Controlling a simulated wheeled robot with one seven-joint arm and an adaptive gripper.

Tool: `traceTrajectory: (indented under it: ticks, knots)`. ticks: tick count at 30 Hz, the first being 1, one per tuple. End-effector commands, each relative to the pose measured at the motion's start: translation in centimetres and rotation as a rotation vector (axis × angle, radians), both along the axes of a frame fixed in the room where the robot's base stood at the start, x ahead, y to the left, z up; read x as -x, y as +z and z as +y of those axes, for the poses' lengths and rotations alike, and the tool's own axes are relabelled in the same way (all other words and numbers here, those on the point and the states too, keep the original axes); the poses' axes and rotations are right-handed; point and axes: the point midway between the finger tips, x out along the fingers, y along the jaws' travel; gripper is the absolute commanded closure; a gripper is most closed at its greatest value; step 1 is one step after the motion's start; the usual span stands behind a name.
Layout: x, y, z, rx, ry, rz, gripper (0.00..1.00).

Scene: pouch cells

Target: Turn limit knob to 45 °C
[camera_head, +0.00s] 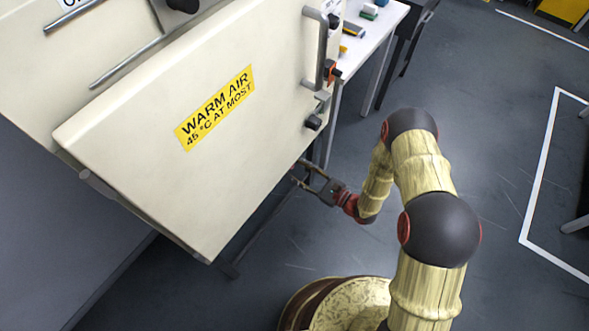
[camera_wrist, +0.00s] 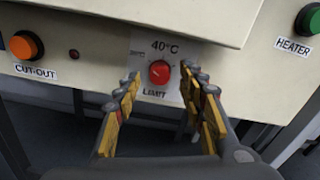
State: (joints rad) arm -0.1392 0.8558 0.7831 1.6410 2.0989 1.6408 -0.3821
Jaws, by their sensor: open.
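The red limit knob (camera_wrist: 159,72) sits on a white dial plate (camera_wrist: 156,88) marked LIMIT in the wrist view. "40°C" is printed above the knob, and a smaller mark to its left is too faint to read surely. The knob's pointer direction is too small to tell. My gripper (camera_wrist: 161,82) is open, with one finger on each side of the knob's line; contact with the knob is not visible. In the head view my gripper (camera_head: 297,172) is at the cabinet's lower right edge, and the knob is hidden there.
An orange CUT-OUT button (camera_wrist: 25,45) is left of the dial and a green HEATER button (camera_wrist: 308,20) is right. The cream cabinet door (camera_head: 150,140) carries a yellow label (camera_head: 215,107) reading "WARM AIR 45 °C AT MOST". A white table (camera_head: 372,35) stands behind. Open floor lies right.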

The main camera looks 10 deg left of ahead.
Motion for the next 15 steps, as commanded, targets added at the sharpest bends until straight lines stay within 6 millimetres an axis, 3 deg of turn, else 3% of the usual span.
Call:
traceTrajectory:
  ticks: [6,15]
  knots:
    - [-0.6,0.0,1.6,0.000,0.002,0.000,0.59]
    - [-0.7,0.0,1.7,0.000,0.000,0.001,0.60]
